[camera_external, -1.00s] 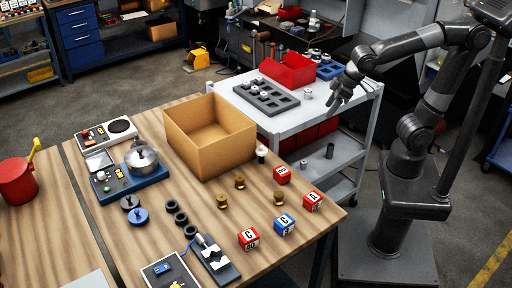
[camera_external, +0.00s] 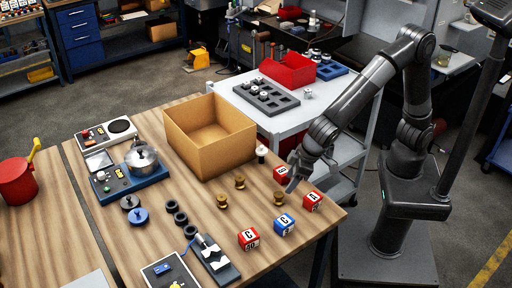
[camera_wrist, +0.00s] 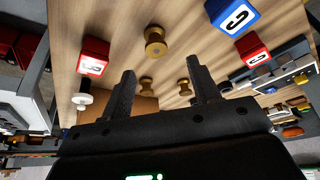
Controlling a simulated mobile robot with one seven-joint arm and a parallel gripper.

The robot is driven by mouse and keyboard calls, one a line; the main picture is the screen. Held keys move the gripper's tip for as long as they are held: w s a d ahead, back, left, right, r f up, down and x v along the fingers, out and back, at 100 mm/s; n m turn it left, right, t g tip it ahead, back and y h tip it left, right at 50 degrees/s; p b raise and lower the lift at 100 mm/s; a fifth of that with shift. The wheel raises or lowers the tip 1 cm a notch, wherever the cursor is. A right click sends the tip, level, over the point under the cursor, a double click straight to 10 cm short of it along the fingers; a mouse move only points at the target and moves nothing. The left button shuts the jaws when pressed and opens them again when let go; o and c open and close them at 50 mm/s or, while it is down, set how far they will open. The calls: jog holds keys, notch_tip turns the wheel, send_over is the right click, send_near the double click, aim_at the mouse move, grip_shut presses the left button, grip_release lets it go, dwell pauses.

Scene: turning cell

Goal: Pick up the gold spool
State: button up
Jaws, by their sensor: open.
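Three gold spools stand on the wooden table. One spool (camera_external: 279,198) is near the lettered blocks, and the other two, a middle one (camera_external: 240,182) and a left one (camera_external: 222,202), stand farther left. In the wrist view the nearest gold spool (camera_wrist: 155,42) shows large beyond my fingertips, with two smaller ones (camera_wrist: 146,86) (camera_wrist: 185,88) between and beside the fingers. My gripper (camera_external: 292,184) is above the table's right part, close to the nearest spool and a red block. In the wrist view its fingers (camera_wrist: 160,74) are apart with nothing held between them.
Red blocks (camera_external: 281,173) (camera_external: 312,201) (camera_external: 249,238) and a blue block (camera_external: 284,224) stand around the nearest spool. A grey cart (camera_external: 318,118) is behind the table.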

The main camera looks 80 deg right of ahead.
aim_at(279, 194)
jog(key=x, duration=0.9)
jog(key=shift+w+d, duration=0.1)
jog(key=shift+d, duration=0.25)
jog(key=c, duration=1)
jog(key=shift+r, duration=0.1)
jog(key=shift+c, duration=0.2)
